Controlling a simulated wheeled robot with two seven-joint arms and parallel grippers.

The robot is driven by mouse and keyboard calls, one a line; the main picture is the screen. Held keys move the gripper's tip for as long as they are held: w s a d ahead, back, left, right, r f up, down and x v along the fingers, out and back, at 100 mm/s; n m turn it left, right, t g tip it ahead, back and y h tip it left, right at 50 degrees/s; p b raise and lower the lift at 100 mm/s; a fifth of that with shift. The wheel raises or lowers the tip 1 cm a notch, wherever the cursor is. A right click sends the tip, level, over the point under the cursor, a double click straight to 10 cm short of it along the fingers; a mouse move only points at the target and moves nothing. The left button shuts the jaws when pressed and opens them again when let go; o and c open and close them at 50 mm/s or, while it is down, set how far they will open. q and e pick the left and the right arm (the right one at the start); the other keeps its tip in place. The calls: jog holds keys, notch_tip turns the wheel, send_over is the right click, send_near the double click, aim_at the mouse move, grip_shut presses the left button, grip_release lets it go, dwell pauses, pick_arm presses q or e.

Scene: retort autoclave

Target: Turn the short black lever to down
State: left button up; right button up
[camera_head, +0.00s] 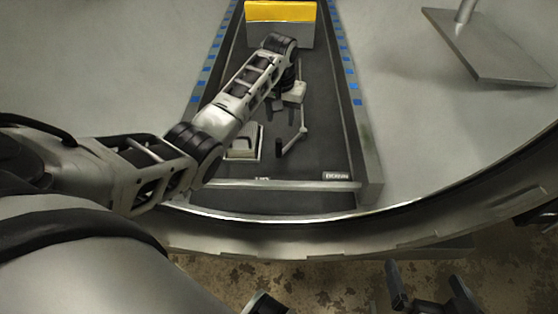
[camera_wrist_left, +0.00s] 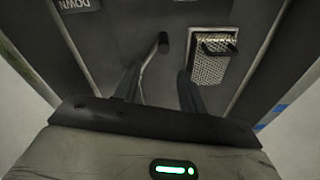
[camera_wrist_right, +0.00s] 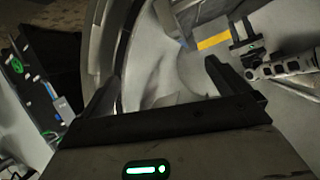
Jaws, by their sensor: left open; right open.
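A lever with a short black grip (camera_head: 279,147) and a thin pale rod (camera_head: 303,130) is on the dark panel (camera_head: 325,120). In the left wrist view the black grip (camera_wrist_left: 163,42) stands ahead of my left gripper (camera_wrist_left: 158,86). The rod runs back between the open fingers as pictured, nearer the left one; I cannot tell whether it touches. A DOWN label (camera_wrist_left: 72,4) shows at that view's upper left, and a label (camera_head: 336,176) sits at the panel's near right. My right gripper (camera_head: 428,288) is open and empty, low at the right, away from the panel.
A mesh plate with a dark handle (camera_wrist_left: 212,65) lies beside the lever; it shows as a pale box (camera_head: 243,150) in the head view. Raised side rails (camera_head: 352,100) edge the panel. A yellow-topped block (camera_head: 281,12) is at the far end. A curved metal rim (camera_head: 300,218) lies in front.

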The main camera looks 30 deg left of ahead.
aim_at(278, 146)
pick_arm(q)
jog(key=shift+n+g+h, duration=0.3)
jog(key=shift+n+g, duration=0.1)
jog(key=shift+g, duration=0.1)
jog(key=f+b, duration=0.2)
jog(key=f, duration=0.2)
jog(key=f+b, duration=0.3)
jog(key=f, duration=0.1)
jog(key=a+f+b, duration=0.1)
jog(key=f+b, duration=0.2)
jog(key=f, duration=0.1)
jog(key=shift+w, duration=0.35)
jog(key=shift+f+b, duration=0.35)
jog(key=shift+f, duration=0.3)
pick_arm(e)
jog(key=a+y, duration=0.1)
jog(key=r+m+t+y, duration=0.1)
jog(key=a+r+m+t+y, duration=0.1)
jog(key=shift+w+a, duration=0.25)
jog(key=shift+a, duration=0.05)
pick_arm(q)
jog(key=shift+a, duration=0.1)
grip_shut()
